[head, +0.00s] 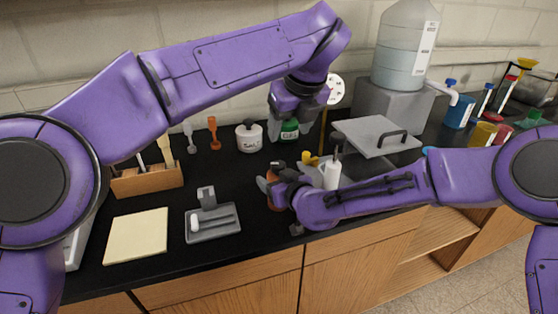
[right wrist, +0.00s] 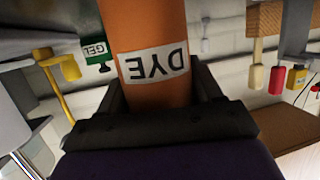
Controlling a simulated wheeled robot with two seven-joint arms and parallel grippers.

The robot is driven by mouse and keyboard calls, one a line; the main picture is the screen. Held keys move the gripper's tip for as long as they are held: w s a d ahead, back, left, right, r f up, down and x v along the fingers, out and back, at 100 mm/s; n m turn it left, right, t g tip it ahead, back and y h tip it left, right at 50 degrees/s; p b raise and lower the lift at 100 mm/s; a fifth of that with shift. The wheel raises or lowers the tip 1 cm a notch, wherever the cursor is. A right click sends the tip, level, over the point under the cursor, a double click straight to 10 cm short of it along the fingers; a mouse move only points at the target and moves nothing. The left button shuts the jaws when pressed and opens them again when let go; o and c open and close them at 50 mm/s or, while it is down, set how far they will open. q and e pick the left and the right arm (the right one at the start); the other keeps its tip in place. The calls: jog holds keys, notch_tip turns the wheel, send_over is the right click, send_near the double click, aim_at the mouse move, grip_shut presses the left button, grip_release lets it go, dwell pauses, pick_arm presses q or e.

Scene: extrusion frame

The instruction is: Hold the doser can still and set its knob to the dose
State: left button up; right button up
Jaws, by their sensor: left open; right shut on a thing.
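An orange can labelled DYE (head: 274,201) stands at the counter's front, with a dark top (head: 278,167). My right gripper (head: 270,188) is shut on this can; in the right wrist view its fingers flank the orange body (right wrist: 150,25), which appears upside down with its label (right wrist: 153,64) facing the camera. My left gripper (head: 289,121) is open, farther back and above the DYE can, apart from it. A green container labelled GEL (head: 289,132) shows just below the left gripper; I cannot tell whether they touch. The DYE can's knob setting is too small to read.
A white labelled pot (head: 249,138) stands left of the GEL container. A grey tray (head: 212,224) and pale pad (head: 136,236) lie at front left.

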aim_at(278, 163)
pick_arm(q)
jog(key=x, duration=0.8)
jog(key=s+x, duration=0.1)
jog(key=x, duration=0.3)
jog(key=shift+a+f, duration=0.15)
jog(key=shift+a, duration=0.1)
jog(key=c, duration=1.1)
jog(key=shift+o, duration=0.2)
jog(key=m+h, duration=0.1)
jog(key=m, duration=0.2)
pick_arm(e)
jog(key=shift+d, duration=0.1)
pick_arm(q)
jog(key=shift+a+m+h, duration=0.15)
jog(key=shift+m+h, duration=0.15)
jog(key=shift+m, duration=0.4)
jog(key=o, duration=1.1)
jog(key=shift+c, duration=0.2)
